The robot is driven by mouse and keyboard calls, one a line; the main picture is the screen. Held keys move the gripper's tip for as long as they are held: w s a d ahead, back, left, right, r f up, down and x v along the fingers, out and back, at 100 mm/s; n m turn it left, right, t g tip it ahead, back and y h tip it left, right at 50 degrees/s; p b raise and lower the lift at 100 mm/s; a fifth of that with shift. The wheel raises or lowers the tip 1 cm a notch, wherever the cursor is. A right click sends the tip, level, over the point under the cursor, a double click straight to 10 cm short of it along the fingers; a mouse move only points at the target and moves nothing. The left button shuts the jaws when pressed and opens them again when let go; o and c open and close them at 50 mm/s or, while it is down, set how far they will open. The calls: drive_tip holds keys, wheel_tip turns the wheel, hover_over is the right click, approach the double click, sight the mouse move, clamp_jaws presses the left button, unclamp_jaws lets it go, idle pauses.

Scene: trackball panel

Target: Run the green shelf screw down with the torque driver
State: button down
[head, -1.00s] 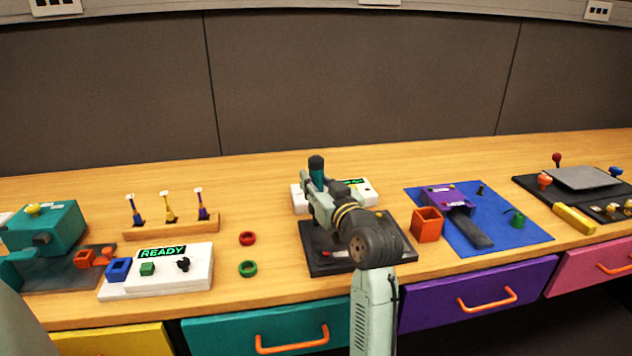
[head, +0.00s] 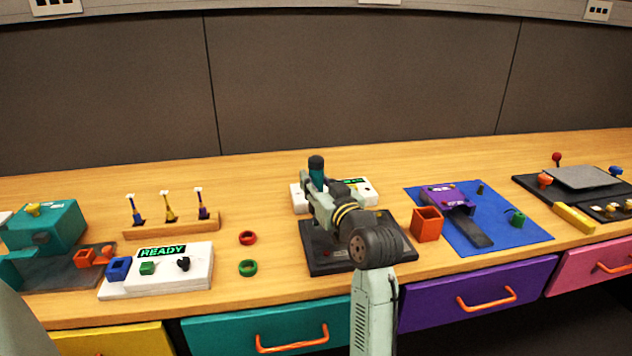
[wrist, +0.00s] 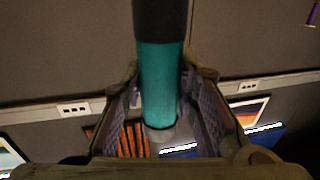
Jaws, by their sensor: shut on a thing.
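My gripper (head: 316,190) is shut on the torque driver (head: 316,172), a teal cylinder with a black top. It stands about upright above the black base plate (head: 322,262), left of its middle. In the wrist view the driver (wrist: 160,85) runs between the two fingers (wrist: 160,110). The driver's lower end is hidden by my gripper and arm in the head view. I cannot make out the green shelf screw; my arm covers much of the black plate.
A white box (head: 366,184) with a green display is behind my gripper. An orange square cup (head: 427,224) stands to the right, near a blue mat (head: 520,243). Red (head: 247,238) and green (head: 248,268) rings lie to the left, beside a white READY box (head: 200,272).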

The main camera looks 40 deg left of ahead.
sight(316, 157)
drive_tip(key=shift+f, duration=0.35)
drive_tip(key=shift+r+p, duration=2.4)
drive_tip(key=shift+r, duration=0.9)
